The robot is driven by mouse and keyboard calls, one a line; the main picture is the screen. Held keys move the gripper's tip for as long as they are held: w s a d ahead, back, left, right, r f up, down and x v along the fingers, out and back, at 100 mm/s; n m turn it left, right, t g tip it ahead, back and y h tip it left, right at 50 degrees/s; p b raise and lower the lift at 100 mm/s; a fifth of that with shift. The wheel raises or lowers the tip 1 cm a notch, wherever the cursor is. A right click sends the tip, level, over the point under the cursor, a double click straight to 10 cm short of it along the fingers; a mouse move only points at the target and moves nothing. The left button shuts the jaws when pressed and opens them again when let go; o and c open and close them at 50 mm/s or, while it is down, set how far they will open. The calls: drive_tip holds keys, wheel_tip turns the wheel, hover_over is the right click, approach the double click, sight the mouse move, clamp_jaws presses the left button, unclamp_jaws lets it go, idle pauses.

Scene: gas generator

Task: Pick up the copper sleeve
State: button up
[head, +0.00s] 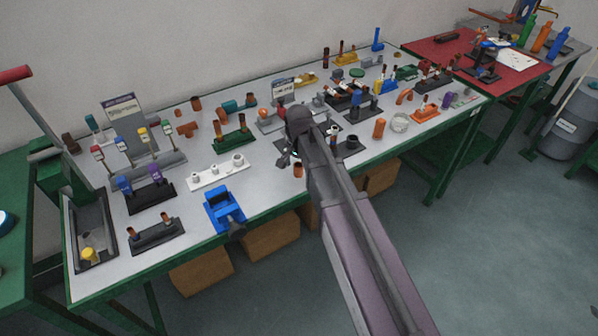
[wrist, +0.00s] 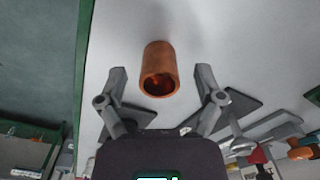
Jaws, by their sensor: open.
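The copper sleeve (wrist: 158,62) is a short, hollow, copper-coloured tube. In the wrist view it stands on the light grey bench top with its open end facing the camera. My gripper (wrist: 161,72) is open, with one finger on each side of the sleeve and visible gaps between them. In the head view a copper-coloured piece (head: 298,170) shows at the front of the bench, just left of my arm; it looks like the same sleeve. My gripper (head: 285,157) is partly hidden there by my own wrist.
The bench top (head: 262,180) is crowded with fittings. A blue vise (head: 224,208) and a white block with pegs (head: 218,173) lie to the left. The green front edge is close to the sleeve.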

idle(0.4)
drive_tip(key=c, duration=1.1)
drive_tip(key=shift+o, duration=0.2)
drive_tip(key=shift+r, duration=0.1)
wheel_tip(320, 180, up, 3)
drive_tip(key=p, duration=0.3)
drive_tip(key=shift+r, duration=0.1)
drive_tip(key=s+d+r+p, duration=0.1)
drive_tip(key=s+d, duration=0.3)
drive_tip(key=s, duration=0.3)
drive_tip(key=s+d+p, duration=0.1)
drive_tip(key=s+d, duration=0.3)
drive_tip(key=s, duration=0.3)
drive_tip(key=shift+r, duration=0.35)
drive_tip(key=shift+w, duration=0.15)
drive_tip(key=w+d+r+p, duration=0.1)
drive_tip(key=w+r+p, duration=0.6)
drive_tip(key=w, duration=0.4)
drive_tip(key=w+d+r+p, duration=0.2)
drive_tip(key=w+r+p, duration=0.5)
drive_tip(key=w, duration=0.4)
drive_tip(key=shift+w+r, duration=0.2)
